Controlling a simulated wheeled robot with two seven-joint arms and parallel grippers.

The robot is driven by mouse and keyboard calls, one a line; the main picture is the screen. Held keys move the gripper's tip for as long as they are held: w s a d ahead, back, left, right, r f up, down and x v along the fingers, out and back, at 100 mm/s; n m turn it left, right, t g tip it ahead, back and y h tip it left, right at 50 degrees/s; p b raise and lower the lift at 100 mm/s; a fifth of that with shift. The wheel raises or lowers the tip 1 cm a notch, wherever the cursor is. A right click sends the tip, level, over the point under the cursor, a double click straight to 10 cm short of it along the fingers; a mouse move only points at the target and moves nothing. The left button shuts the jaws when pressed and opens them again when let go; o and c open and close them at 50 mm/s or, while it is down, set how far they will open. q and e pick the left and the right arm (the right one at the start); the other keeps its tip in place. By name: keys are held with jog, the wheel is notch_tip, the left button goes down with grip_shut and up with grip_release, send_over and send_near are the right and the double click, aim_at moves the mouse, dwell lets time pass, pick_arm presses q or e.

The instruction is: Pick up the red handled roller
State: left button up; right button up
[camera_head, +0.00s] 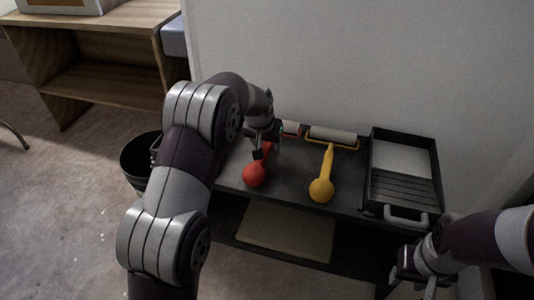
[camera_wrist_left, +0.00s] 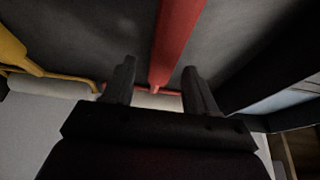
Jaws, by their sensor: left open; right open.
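The red handled roller lies on the dark shelf top (camera_head: 230,178). Its red handle (camera_head: 256,174) points toward the front edge, and its pale roller end (camera_head: 291,128) shows behind my left gripper. My left gripper (camera_head: 264,148) is over the handle's upper part, hiding some of it. In the left wrist view the red handle (camera_wrist_left: 176,40) runs down between the two open fingertips (camera_wrist_left: 158,80), with a gap on each side. Whether they touch it I cannot tell. My right gripper (camera_head: 418,278) is open and empty at the lower right, in front of the shelf.
A yellow handled roller (camera_head: 323,180) lies just right of the red one; it also shows in the left wrist view (camera_wrist_left: 12,48). A black paint tray (camera_head: 405,172) stands further right. A white wall (camera_head: 330,60) rises behind. A black bucket (camera_head: 138,160) stands left of the shelf.

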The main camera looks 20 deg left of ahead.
pick_arm(q)
jog(key=shift+x, duration=0.8)
jog(key=shift+r, duration=0.1)
pick_arm(e)
jog(key=shift+f, duration=0.4)
pick_arm(q)
jog(key=shift+c, duration=0.3)
grip_shut()
